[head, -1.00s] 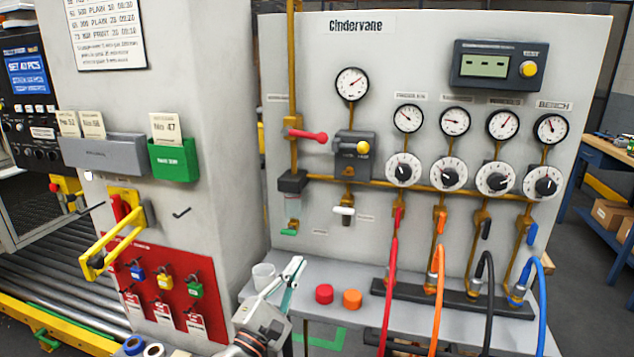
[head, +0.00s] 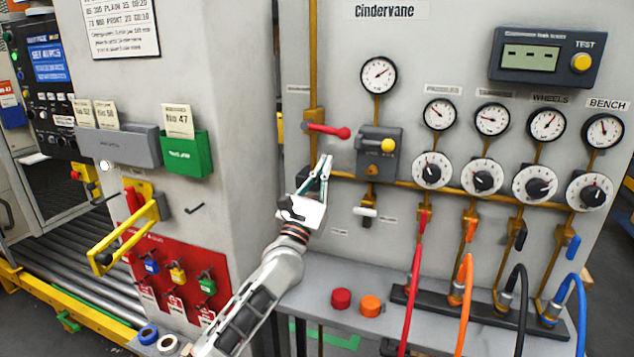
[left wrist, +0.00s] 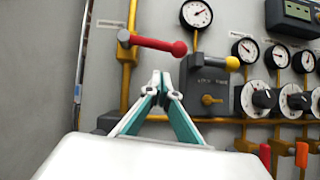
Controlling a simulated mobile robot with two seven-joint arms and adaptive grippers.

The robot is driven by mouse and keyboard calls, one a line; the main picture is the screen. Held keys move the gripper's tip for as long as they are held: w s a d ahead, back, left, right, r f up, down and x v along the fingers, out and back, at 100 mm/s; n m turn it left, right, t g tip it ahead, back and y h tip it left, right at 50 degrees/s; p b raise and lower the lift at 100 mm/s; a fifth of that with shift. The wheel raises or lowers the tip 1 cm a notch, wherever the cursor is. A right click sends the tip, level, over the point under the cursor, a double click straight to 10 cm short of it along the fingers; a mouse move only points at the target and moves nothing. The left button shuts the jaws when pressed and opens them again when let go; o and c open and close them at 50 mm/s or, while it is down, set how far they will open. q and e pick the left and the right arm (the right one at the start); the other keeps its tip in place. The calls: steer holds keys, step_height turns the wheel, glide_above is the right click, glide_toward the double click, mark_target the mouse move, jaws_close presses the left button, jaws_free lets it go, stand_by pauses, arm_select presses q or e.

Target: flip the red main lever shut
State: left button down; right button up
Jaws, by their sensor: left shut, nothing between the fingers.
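The red main lever (head: 328,131) sticks out to the right from the vertical yellow pipe on the grey panel, with a round red knob at its end. It lies nearly level, tilted slightly down to the right. It also shows in the left wrist view (left wrist: 158,44). My left gripper (head: 325,160) is shut and empty, its fingertips a little below the lever and apart from it. In the left wrist view the closed fingertips (left wrist: 161,78) point up, below the red knob. My right gripper is in neither view.
A grey box with a yellow knob (head: 388,146) sits right of the lever. A yellow pipe (head: 350,178) runs across below. Gauges, dials and coloured hoses fill the right side. A red cap (head: 341,299) and an orange cap (head: 371,306) lie on the shelf.

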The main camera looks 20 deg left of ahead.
mark_target(334, 134)
arm_select(q)
steer(key=r, duration=0.1)
steer(key=w+r+p, duration=0.1)
steer(key=r, duration=0.2)
steer(key=shift+w+d+r+p, duration=0.1)
steer(key=shift+w+d+p, duration=0.1)
steer(key=shift+d+p, duration=0.1)
steer(key=shift+d+r+n+y+p, duration=0.2)
steer(key=shift+r+n+y+p, duration=0.55)
steer(key=shift+r+p, duration=0.2)
steer(key=shift+r+h, duration=0.1)
steer(key=shift+h, duration=0.25)
